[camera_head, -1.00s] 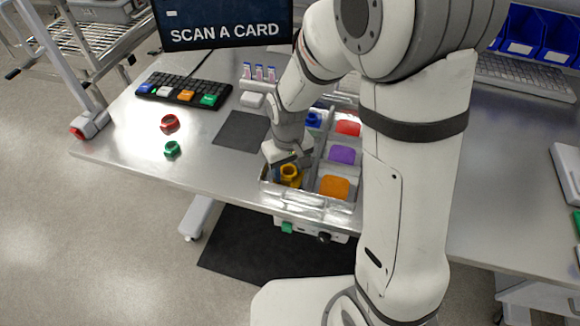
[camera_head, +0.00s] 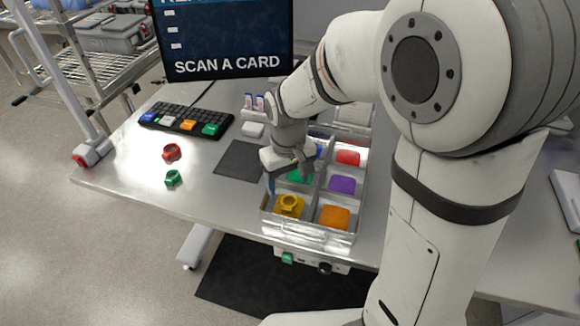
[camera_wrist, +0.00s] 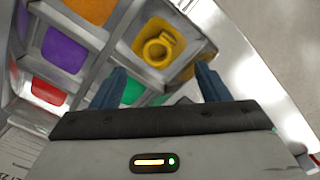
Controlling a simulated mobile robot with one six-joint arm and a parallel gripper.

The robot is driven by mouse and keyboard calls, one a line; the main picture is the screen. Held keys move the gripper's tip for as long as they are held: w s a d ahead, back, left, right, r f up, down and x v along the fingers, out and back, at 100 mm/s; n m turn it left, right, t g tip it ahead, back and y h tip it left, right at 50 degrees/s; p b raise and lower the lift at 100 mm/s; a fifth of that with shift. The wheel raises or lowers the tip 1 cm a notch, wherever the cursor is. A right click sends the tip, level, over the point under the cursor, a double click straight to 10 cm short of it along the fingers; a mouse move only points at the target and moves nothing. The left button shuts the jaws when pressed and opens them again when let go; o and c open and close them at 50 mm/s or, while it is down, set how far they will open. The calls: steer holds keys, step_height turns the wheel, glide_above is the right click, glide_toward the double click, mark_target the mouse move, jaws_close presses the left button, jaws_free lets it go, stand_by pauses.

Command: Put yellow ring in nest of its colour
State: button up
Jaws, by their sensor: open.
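The yellow ring (camera_head: 289,201) lies on the yellow pad (camera_head: 281,211) in the front left compartment of the divided metal tray (camera_head: 307,240). In the wrist view the ring (camera_wrist: 160,49) sits on the yellow pad (camera_wrist: 146,34), inside its compartment walls. My gripper (camera_head: 289,178) is above the tray, behind the ring and apart from it. In the wrist view its two blue fingers (camera_wrist: 160,80) are spread with nothing between them.
The other compartments hold an orange pad (camera_head: 334,216), a purple pad (camera_head: 342,184), a red pad (camera_head: 348,157) and a green pad (camera_head: 299,177). A red ring (camera_head: 172,151) and a green ring (camera_head: 173,178) lie on the table to the left. A dark mat (camera_head: 238,160) lies beside the tray.

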step_height(320, 180, up, 5)
steer(key=s+d+r+m+t, duration=0.1)
steer(key=s+d+r+m, duration=0.1)
steer(key=s+d, duration=0.4)
steer(key=s+d+r+m+t, duration=0.2)
steer(key=s+d+m, duration=0.1)
steer(key=s+d, duration=0.3)
steer(key=shift+s+d+r, duration=0.2)
steer(key=shift+d+r, duration=0.2)
